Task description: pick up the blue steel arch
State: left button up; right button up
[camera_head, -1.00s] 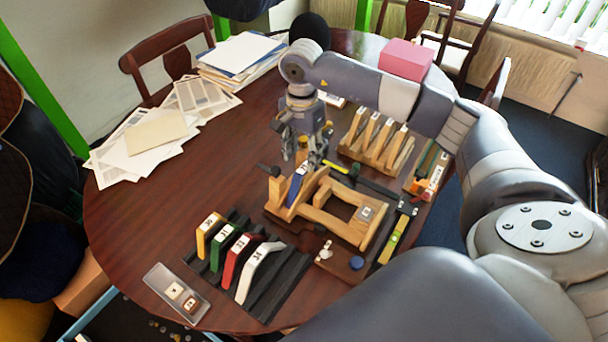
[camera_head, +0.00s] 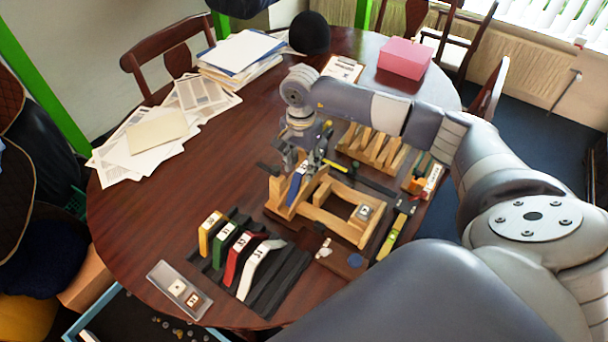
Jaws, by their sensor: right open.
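The blue steel arch (camera_head: 296,187) stands tilted at the left part of the wooden fixture (camera_head: 340,229). Its upper part is partly hidden by my right gripper. My right gripper (camera_head: 304,160) is open and points down just above the arch; the picture is too small to tell whether a finger touches it. My left gripper is not in view.
Yellow (camera_head: 209,230), green (camera_head: 225,246), red (camera_head: 243,260) and white (camera_head: 258,267) arches stand on a black ribbed rack (camera_head: 278,283) in front. A wooden slotted rack (camera_head: 372,150) stands behind the fixture. A yellow-green level (camera_head: 392,236) lies right.

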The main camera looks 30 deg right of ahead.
jog(key=shift+f, duration=0.2)
dwell(0.4)
grip_shut()
